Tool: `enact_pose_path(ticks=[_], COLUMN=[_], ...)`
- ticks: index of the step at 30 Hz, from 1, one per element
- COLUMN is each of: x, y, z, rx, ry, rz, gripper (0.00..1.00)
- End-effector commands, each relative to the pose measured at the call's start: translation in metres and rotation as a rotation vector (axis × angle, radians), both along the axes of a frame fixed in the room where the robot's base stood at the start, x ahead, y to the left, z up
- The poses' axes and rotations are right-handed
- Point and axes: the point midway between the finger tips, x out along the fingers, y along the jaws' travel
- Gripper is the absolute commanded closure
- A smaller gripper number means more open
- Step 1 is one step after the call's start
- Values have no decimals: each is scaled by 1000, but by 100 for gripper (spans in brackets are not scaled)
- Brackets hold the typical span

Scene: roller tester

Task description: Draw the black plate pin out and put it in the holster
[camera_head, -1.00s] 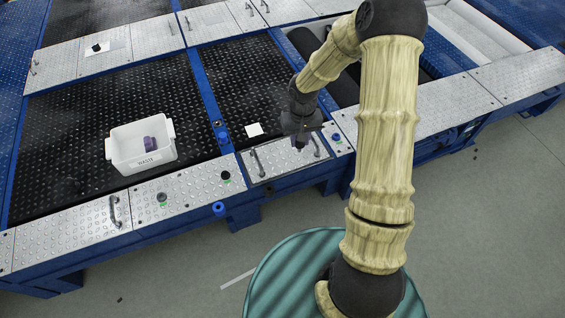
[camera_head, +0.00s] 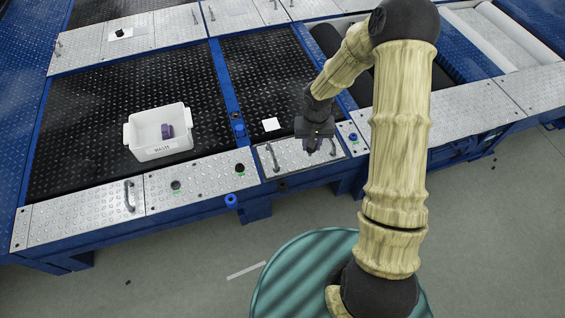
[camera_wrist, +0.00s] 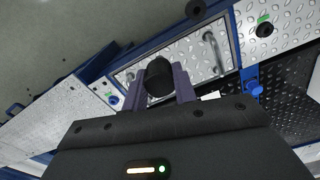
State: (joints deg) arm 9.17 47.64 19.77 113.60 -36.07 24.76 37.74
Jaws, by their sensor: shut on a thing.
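My gripper (camera_wrist: 160,85) is shut on a black cylindrical pin (camera_wrist: 158,76), held between its purple fingers in the wrist view. In the head view my gripper (camera_head: 312,146) is over the silver tread plate (camera_head: 292,158) with two handles, and the pin is hidden there. The pin appears clear of the plate; its far end is hidden. A black round cup (camera_wrist: 195,9), perhaps the holster, is at the wrist view's top edge. It seems to be the small dark part (camera_head: 282,184) on the blue front beam in the head view.
A white waste bin (camera_head: 158,148) holding a purple block stands on the left black plate. Blue knobs (camera_head: 238,130) (camera_head: 353,136) and a blue ring (camera_head: 231,201) are nearby. A white square lies behind.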

Motion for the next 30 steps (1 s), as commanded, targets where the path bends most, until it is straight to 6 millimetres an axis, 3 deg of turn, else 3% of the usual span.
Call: enact_pose_path(ticks=[1, 6, 11, 30], x=[-5, -21, -32, -35], y=[17, 62, 87, 91], z=[-10, -37, -53, -63], rx=[-1, -2, -4, -3], ry=[5, 6, 2, 1], rz=[12, 17, 18, 15], gripper=[100, 100, 100, 100])
